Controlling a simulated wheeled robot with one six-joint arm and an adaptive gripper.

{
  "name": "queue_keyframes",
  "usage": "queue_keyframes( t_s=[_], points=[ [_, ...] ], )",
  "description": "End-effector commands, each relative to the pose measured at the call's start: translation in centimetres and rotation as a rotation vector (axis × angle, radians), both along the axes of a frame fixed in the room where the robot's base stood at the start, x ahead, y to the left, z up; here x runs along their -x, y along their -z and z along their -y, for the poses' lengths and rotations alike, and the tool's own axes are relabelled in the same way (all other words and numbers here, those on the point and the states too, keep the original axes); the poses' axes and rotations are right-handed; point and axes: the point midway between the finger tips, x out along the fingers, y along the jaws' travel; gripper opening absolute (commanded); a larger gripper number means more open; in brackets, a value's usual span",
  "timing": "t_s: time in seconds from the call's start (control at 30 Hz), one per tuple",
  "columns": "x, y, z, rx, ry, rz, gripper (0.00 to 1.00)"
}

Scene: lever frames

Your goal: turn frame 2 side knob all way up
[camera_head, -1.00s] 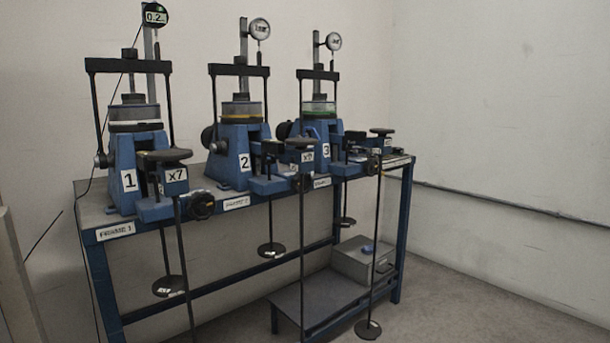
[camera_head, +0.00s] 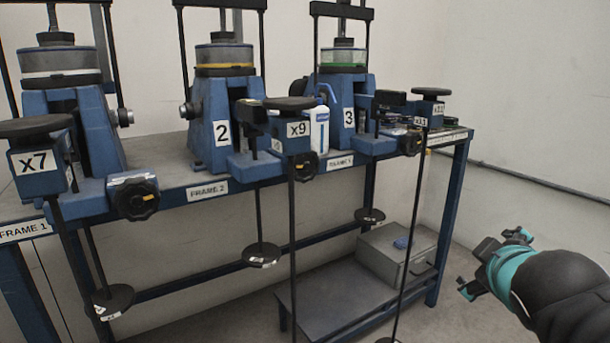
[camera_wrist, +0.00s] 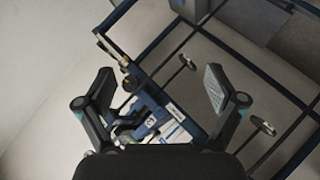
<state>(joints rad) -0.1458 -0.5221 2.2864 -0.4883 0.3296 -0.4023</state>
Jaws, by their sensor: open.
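Frame 2 (camera_head: 211,128) is the blue stand with the white "2" label, in the middle of the bench. A dark round side knob (camera_head: 188,110) sits on the left flank of its body. Another dark knob (camera_head: 305,166) is on the front of its x9 lever block (camera_head: 299,130); its pointer is too small to read. My gripper (camera_head: 492,262) is at the lower right of the head view, well apart from frame 2 and to the right of the bench. In the wrist view my gripper (camera_wrist: 160,85) has its fingers wide apart with nothing between them.
Frame 1's x7 block (camera_head: 38,165) is at left, and frame 3 (camera_head: 348,118) stands right of frame 2. A white-and-blue bottle (camera_head: 319,132) stands between frames 2 and 3. Hanging rods with discs (camera_head: 262,255) drop before the bench. A grey box (camera_head: 398,252) sits on a low platform.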

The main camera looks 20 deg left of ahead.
Motion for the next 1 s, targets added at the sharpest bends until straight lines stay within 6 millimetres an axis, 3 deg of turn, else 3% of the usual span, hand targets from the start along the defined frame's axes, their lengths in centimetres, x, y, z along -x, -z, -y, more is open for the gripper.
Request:
queue_keyframes(
  t_s=[0.03, 0.1, 0.2, 0.3, 0.43, 0.6, 1.0],
  points=[
    [-2.4, -0.9, -2.2, 0.113, -0.117, 0.084, 0.94],
    [-5.0, -3.2, -5.8, 0.284, -0.289, 0.218, 0.94],
    [-7.4, -5.9, -11.6, 0.506, -0.518, 0.415, 0.94],
    [-8.1, -7.3, -17.3, 0.7, -0.72, 0.596, 0.94],
    [-7.6, -7.8, -22.9, 0.879, -0.917, 0.782, 0.94],
    [-6.8, -7.8, -26.2, 0.986, -1.041, 0.909, 0.94],
    [-8.9, -7.8, -29.3, 1.002, -1.059, 0.928, 0.94]
  ],
)
